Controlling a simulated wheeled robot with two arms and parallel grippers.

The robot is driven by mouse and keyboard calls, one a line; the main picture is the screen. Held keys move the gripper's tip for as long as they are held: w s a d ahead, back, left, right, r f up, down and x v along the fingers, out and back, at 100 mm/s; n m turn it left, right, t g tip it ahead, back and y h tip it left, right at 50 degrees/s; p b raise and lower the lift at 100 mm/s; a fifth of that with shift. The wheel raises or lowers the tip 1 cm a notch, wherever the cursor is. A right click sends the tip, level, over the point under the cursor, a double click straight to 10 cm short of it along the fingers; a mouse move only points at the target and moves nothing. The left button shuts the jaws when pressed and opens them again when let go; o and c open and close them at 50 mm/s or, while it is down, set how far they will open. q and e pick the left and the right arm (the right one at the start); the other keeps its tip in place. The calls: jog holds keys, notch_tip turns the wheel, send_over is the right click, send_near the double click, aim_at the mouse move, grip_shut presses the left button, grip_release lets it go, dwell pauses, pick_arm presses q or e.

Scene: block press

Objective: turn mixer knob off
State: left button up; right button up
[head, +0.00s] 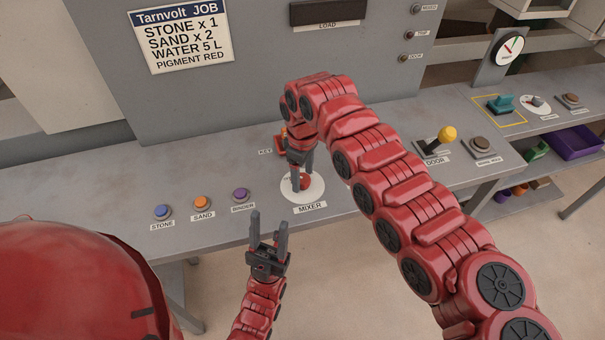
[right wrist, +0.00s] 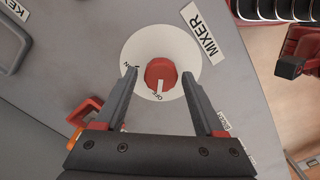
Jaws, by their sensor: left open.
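The mixer knob (head: 304,182) is red and sits on a round white dial (head: 314,190) above the MIXER label. In the right wrist view the knob (right wrist: 160,72) has a white pointer mark that lines up with the word OFF; ON is printed to its left. My right gripper (right wrist: 160,82) is open, its fingertips on either side of the knob with gaps visible. In the head view my right gripper (head: 301,178) hangs over the dial and partly hides it. My left gripper (head: 269,222) is open and empty, at the console's front edge, left of and below the dial.
Stone (head: 162,212), sand (head: 202,202) and binder (head: 240,194) buttons lie left of the dial. A red key part (head: 280,146) is behind it. A yellow-topped door lever (head: 447,134) stands at right. Bare console lies behind the buttons.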

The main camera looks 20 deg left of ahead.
jog(key=shift+o, duration=0.3)
jog(key=shift+r, duration=0.2)
notch_tip(320, 180, up, 12)
jog(key=b, duration=0.2)
notch_tip(320, 180, up, 5)
jog(key=p, duration=0.2)
send_over(302, 178)
jog(key=shift+d+f, duration=0.1)
